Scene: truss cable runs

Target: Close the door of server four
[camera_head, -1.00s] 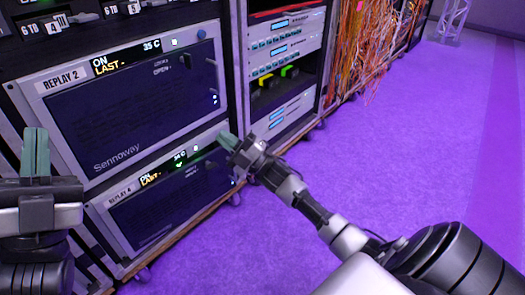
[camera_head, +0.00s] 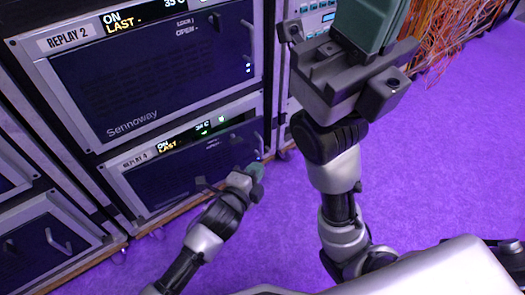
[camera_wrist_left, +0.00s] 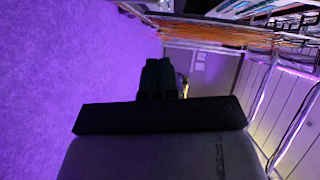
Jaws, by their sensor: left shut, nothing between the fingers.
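Server four is the lower unit labelled REPLAY 4 (camera_head: 180,180), with a dark front door, a lit display strip and a handle at its right. Its door looks about flush with the frame; I cannot tell whether it is fully closed. My left gripper (camera_head: 257,171) is shut and empty at the door's lower right corner, pointing right. I cannot tell whether it touches the door. Its dark fingers show together in the left wrist view (camera_wrist_left: 158,78).
The REPLAY 2 unit (camera_head: 150,75) is directly above, its front closed. Another rack unit (camera_head: 45,245) stands at the lower left. Orange cables (camera_head: 455,40) hang at the upper right. The purple floor (camera_head: 450,150) is clear at right.

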